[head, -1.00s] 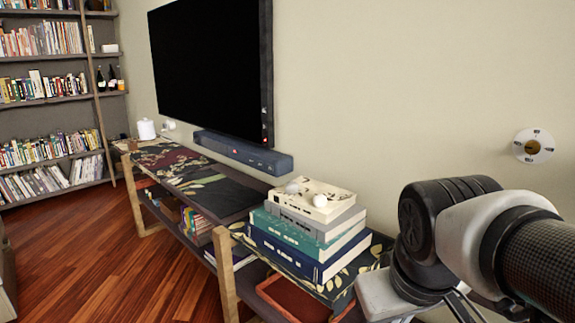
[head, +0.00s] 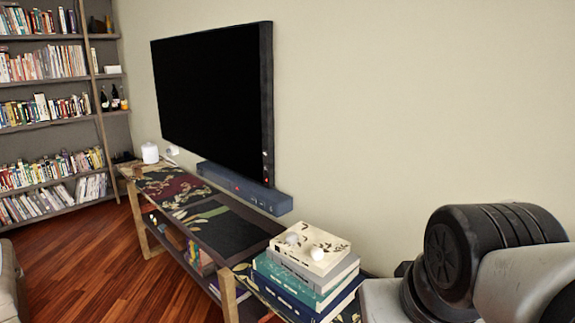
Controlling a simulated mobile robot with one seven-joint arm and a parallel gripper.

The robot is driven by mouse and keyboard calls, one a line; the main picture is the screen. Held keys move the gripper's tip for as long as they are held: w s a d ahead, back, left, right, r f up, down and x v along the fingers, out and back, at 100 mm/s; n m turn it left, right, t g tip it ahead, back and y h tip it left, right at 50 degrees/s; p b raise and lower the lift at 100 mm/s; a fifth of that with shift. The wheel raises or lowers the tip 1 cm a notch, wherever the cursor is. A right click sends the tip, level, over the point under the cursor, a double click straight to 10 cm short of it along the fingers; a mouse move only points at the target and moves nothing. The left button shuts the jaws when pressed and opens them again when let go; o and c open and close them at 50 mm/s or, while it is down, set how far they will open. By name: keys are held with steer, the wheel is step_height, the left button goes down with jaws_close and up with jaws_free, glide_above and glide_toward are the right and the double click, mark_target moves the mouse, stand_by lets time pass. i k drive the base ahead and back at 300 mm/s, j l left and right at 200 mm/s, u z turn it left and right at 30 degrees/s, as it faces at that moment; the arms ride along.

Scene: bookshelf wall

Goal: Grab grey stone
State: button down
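Two small rounded objects lie on the top book of a stack on the low console. The left one, a pale greyish stone (head: 292,239), sits near the book's back-left part. The right one, a whiter round object (head: 317,254), sits close beside it, nearer the front. My arm fills the lower right, to the right of the stack and apart from the stones. My gripper's fingers are out of the picture.
The book stack (head: 312,280) stands on the near end of the console (head: 213,232), which runs along the wall. A soundbar (head: 243,187) and a large black TV (head: 210,98) are above it. Bookshelves (head: 50,105) stand at the far left. The wood floor (head: 95,255) left of the console is clear.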

mark_target(292, 238)
steer(key=j+z, duration=0.35)
steer(key=k+j+z, duration=0.1)
steer(key=j+z, duration=0.2)
steer(key=j, duration=0.2)
steer(key=k+j+z, duration=0.15)
steer(key=j+z, duration=0.2)
steer(key=j, duration=0.1)
